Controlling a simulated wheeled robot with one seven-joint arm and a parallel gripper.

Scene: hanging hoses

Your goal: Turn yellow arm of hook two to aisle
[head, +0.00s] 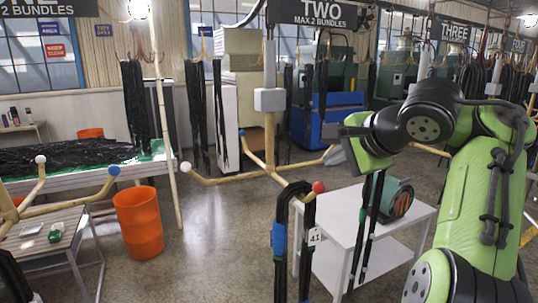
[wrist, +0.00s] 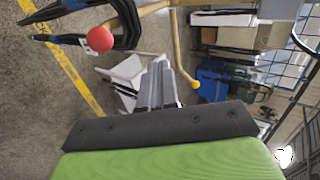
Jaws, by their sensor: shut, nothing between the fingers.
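Hook two's post (head: 269,98) hangs under the TWO sign, with a grey box and several pale wooden arms. The yellow-tipped arm shows in the wrist view, its yellow ball (wrist: 195,85) just right of my fingers. In the head view that arm (head: 307,165) runs right toward my gripper, and its ball is not clearly visible. My gripper (head: 328,157) is shut and empty beside this arm's end; its grey fingers also show in the wrist view (wrist: 158,70). I cannot tell whether they touch the arm. The red-tipped arm (head: 318,187) carries black hoses (head: 280,250); the white-tipped arm (head: 185,167) is bare.
A white table (head: 345,215) with a green machine (head: 398,198) stands below my arm. The hoses on the red-tipped arm hang in front of it. An orange bin (head: 138,222) and another hook's arms (head: 40,175) are at left. Open floor (head: 215,255) lies between.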

